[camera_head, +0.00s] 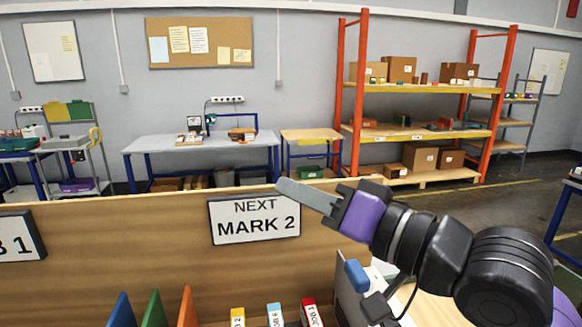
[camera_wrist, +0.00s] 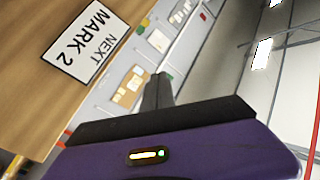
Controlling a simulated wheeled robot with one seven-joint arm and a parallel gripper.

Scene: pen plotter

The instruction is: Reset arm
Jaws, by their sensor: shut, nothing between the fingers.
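My gripper (camera_head: 305,195) is raised at the right of the head view, with its grey fingers pointing left and slightly up. The fingers lie together with nothing between them. The fingertips stand in front of the wooden panel (camera_head: 120,240), close to the right end of the "NEXT MARK 2" sign (camera_head: 254,219). In the wrist view, the shut fingers (camera_wrist: 158,92) point away from the purple gripper body, and the sign (camera_wrist: 86,42) appears tilted at the upper left.
Blue, green and orange upright dividers (camera_head: 154,312) and several labelled coloured items (camera_head: 275,314) stand low in front of the panel. Another sign (camera_head: 18,236) is at the left. An orange shelf rack (camera_head: 420,88) with boxes and a blue-legged workbench (camera_head: 170,146) stand far behind.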

